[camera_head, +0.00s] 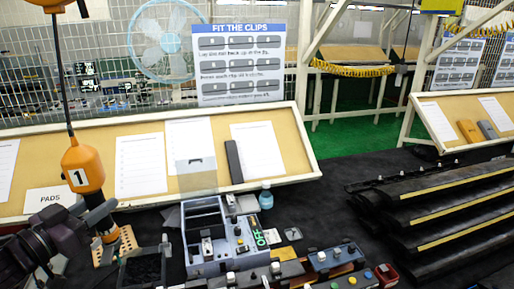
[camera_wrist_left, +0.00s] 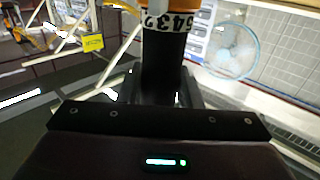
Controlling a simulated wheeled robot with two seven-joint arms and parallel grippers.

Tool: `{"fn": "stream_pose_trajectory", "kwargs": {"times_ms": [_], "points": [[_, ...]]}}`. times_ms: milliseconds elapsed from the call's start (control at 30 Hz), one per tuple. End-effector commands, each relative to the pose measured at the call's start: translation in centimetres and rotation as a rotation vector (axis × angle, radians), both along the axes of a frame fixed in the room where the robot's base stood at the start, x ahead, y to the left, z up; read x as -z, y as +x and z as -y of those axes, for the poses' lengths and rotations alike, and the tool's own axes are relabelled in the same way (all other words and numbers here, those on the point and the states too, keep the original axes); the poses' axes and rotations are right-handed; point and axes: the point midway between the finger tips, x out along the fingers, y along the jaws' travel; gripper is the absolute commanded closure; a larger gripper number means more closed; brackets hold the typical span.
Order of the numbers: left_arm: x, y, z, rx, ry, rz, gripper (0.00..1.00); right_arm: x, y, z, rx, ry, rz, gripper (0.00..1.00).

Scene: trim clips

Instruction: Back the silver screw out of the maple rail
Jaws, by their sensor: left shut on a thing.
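My left gripper (camera_head: 102,222) comes in from the lower left and is shut on the black lower barrel of an orange hanging driver (camera_head: 83,168) marked "1". The driver hangs upright from a dark cable. In the left wrist view the black barrel (camera_wrist_left: 164,65), with a white number band and orange above, stands between the fingers. Several short rails with coloured buttons, among them a brown one (camera_head: 345,281), lie at the bottom of the head view. I cannot tell which is the maple rail, and I cannot make out the silver screw. My right gripper is not in view.
A grey fixture box (camera_head: 208,264) with a green "OFF" display stands right of the gripper. A tan block with holes (camera_head: 127,240) and a black bin (camera_head: 143,270) are close by. A blue bottle (camera_head: 266,199) stands behind. Black stepped racks (camera_head: 440,215) fill the right.

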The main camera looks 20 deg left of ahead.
Motion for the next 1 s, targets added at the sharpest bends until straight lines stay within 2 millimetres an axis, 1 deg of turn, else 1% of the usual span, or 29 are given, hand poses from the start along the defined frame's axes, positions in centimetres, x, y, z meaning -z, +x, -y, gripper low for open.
{"fn": "stream_pose_trajectory", "kwargs": {"times_ms": [33,200,300,500,600,700,1000], "points": [[2.1,0.0,0.0,0.0,-0.005,-0.005,1.0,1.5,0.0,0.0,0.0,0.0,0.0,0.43],[6.2,0.0,0.0,0.0,-0.006,-0.005,1.0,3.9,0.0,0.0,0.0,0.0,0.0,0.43],[8.5,0.0,0.0,0.0,-0.004,-0.003,1.0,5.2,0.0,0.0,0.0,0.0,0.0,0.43],[11.8,0.0,0.0,0.0,-0.005,-0.005,1.0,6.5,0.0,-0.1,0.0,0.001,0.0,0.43],[12.7,0.0,0.0,0.0,-0.003,-0.003,1.0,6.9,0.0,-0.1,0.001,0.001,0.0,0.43],[13.2,0.0,0.0,0.0,-0.002,-0.002,1.0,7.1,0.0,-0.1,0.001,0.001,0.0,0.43],[13.3,0.0,0.0,0.0,-0.001,-0.002,1.0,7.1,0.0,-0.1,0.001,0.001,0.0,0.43]]}}
